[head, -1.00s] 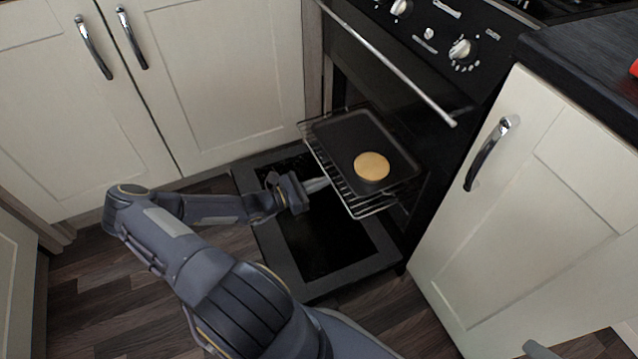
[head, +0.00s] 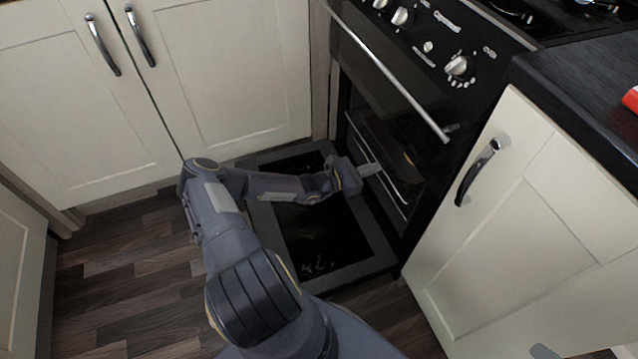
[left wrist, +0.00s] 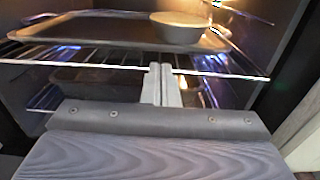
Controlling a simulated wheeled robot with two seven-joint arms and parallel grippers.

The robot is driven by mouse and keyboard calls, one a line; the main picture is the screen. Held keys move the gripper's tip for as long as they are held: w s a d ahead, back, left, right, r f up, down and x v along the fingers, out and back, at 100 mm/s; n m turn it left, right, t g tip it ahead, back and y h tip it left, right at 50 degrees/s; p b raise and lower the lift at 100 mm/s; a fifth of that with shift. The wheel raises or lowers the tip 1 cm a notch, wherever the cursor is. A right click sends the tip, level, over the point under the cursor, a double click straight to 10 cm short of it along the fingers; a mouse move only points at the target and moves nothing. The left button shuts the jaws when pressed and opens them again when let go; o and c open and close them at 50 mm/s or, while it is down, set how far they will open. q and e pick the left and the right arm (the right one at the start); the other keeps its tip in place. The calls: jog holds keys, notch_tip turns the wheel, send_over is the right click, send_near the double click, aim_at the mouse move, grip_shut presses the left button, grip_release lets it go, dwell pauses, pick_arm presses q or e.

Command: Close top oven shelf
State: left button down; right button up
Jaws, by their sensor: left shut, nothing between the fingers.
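The top oven shelf, a wire rack (head: 378,160), is inside the oven in the head view, with only its front part showing. In the left wrist view its front bar (left wrist: 215,74) runs across the picture, and a dark baking tray (left wrist: 75,30) lies on the rack. A round item (left wrist: 180,32) sits on the tray. My left gripper (head: 374,168) is shut and empty at the shelf's front edge. Its fingers (left wrist: 160,82) reach the front bar in the left wrist view; touching cannot be told for sure.
The lower oven door (head: 375,255) lies folded down, flat over the floor, below my left arm. The closed upper oven door has a long handle (head: 390,75). A cream cabinet (head: 500,240) stands close on the right. Another lower rack or tray (left wrist: 100,82) shows in the oven.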

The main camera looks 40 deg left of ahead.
aim_at(384, 164)
pick_arm(q)
jog(key=x, duration=0.4)
jog(key=shift+w+d, duration=0.1)
jog(key=shift+w+r, duration=0.2)
pick_arm(e)
jog(key=shift+s, duration=0.1)
